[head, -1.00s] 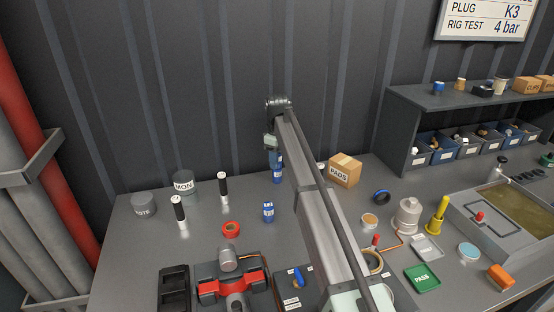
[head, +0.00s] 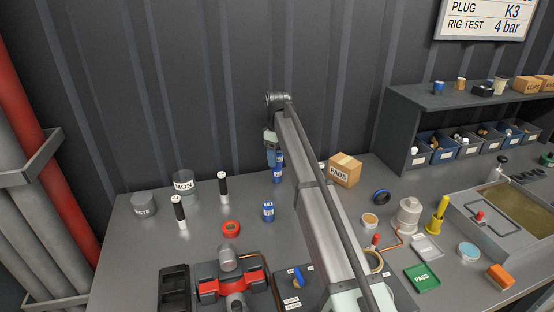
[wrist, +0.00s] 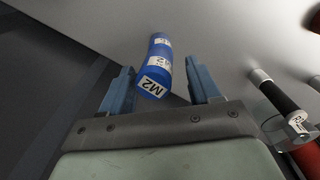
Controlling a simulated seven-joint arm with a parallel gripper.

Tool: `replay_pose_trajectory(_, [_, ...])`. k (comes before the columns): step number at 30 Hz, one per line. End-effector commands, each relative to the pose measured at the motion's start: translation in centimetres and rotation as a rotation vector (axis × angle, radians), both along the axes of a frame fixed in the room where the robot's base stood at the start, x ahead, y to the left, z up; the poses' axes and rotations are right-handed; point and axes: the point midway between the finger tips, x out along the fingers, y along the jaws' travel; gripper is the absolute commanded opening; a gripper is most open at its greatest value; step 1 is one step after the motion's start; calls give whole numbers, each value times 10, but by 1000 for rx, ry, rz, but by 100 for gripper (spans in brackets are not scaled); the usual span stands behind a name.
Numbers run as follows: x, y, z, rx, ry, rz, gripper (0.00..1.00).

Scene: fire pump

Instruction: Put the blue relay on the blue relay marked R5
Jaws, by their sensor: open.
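Two blue relays with white labels stand upright on the grey bench in the head view. The nearer blue relay (head: 268,212) stands in the open; its small label is hard to read. The farther blue relay (head: 278,176) stands just below my gripper (head: 273,155), partly hidden by the arm.
Two black-handled tools (head: 223,188) and grey pots (head: 186,184) stand to the left. A red ring (head: 231,229) lies near the front relay. A PADS box (head: 344,170) stands to the right. A shelf with bins (head: 440,150) stands at the back right.

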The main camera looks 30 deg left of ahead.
Motion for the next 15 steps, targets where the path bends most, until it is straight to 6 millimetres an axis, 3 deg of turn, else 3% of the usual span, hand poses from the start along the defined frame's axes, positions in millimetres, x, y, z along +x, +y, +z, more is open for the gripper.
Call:
replay_pose_trajectory(9, [1,1,61,1,-1,0,62])
replay_pose_trajectory(15, [1,1,90,0,0,0,62])
